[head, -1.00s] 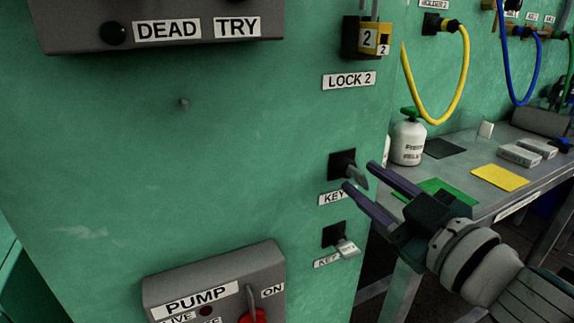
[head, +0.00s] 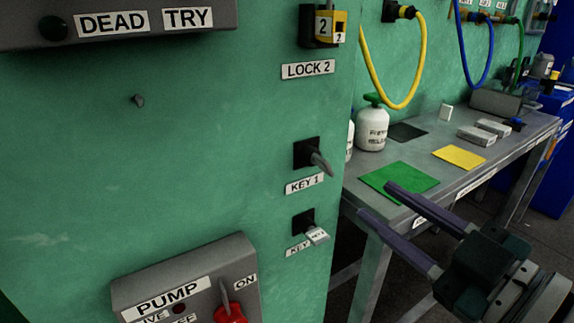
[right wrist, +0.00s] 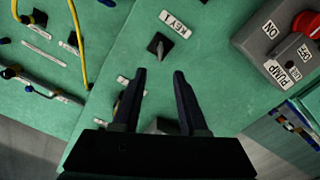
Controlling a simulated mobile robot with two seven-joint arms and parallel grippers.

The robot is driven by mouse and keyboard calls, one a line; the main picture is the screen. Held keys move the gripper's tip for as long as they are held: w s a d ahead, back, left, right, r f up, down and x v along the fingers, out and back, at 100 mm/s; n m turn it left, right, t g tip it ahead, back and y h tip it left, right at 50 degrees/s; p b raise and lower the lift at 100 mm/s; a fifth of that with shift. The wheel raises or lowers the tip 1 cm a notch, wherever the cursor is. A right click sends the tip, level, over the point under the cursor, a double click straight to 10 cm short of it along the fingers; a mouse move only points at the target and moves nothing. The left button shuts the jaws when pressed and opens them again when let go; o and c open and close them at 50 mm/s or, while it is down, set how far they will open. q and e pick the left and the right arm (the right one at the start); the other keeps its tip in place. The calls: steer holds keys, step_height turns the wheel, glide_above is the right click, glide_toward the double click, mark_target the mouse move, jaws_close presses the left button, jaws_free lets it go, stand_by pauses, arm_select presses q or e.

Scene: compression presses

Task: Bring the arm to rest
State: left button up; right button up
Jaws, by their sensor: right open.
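My right gripper (head: 376,199) is open and empty, in front of the table's near corner and to the right of the green cabinet (head: 170,160). It also shows in the right wrist view (right wrist: 160,74), its two dark fingers spread apart. A grey key (head: 320,163) sits in the KEY 1 socket on the cabinet face, apart from the fingers. In the right wrist view the same key (right wrist: 158,45) lies beyond the fingertips. Below it, a key with a pale tag (head: 317,235) sits in the lower key socket. My left gripper is not in view.
The grey table (head: 480,160) carries a white bottle (head: 373,128), a green mat (head: 398,179), a yellow mat (head: 459,158) and grey blocks. A pump box with a red knob (head: 230,313) juts from the cabinet. A yellow hose (head: 420,85) hangs behind.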

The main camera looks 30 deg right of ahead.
step_height(320, 180, up, 7)
steer(key=s+d+m+g+h+p, duration=0.15)
steer(key=m+g+h+p, duration=0.35)
steer(key=p, duration=0.5)
steer(key=s+a+r+g+y+p, duration=0.4)
steer(key=s+a+g+p, duration=0.45)
steer(key=s, duration=0.35)
step_height(320, 180, up, 37)
steer(key=p, duration=3.6)
steer(key=shift+s+d+g, duration=0.15)
steer(key=shift+g, duration=0.3)
